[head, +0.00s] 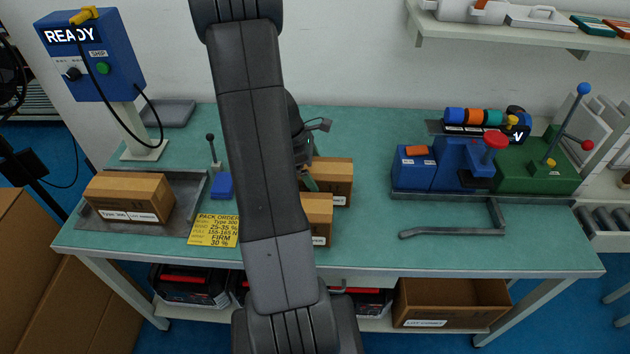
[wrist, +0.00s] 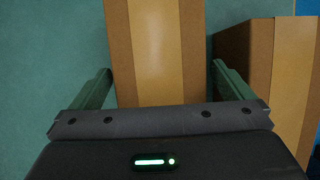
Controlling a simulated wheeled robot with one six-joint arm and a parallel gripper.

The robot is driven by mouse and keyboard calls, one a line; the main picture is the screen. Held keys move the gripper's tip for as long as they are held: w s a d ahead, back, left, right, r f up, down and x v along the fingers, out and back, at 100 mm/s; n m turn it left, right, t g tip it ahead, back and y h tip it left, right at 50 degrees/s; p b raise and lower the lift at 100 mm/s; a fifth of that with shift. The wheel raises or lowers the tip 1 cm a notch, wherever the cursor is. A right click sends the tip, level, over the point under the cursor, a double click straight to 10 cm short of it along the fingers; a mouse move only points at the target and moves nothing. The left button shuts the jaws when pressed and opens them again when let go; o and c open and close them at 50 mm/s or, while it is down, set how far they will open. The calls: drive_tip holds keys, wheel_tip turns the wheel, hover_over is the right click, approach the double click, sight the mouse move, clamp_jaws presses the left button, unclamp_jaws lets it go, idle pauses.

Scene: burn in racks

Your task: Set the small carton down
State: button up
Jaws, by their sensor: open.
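A small brown carton (head: 334,182) with a lighter tape band stands on the green bench top, just right of my arm. In the wrist view this carton (wrist: 155,45) lies between the two green fingers of my gripper (wrist: 160,72). The fingers are open, one on each side, with a visible gap at the right finger. In the head view my gripper (head: 309,172) is mostly hidden behind my arm. A second carton (head: 317,217) stands nearer the front edge, partly hidden by my arm; it also shows right of the fingers in the wrist view (wrist: 258,75).
Another carton (head: 130,197) lies on a grey tray (head: 190,190) at the left. A yellow order card (head: 212,230) lies beside it. A blue and green fixture (head: 465,165) with levers stands at the right. Bench space between cartons and fixture is clear.

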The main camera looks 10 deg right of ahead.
drive_tip(key=shift+x, duration=1.6)
drive_tip(key=shift+c, duration=0.4)
drive_tip(key=shift+r, duration=0.15)
drive_tip(key=c, duration=1.6)
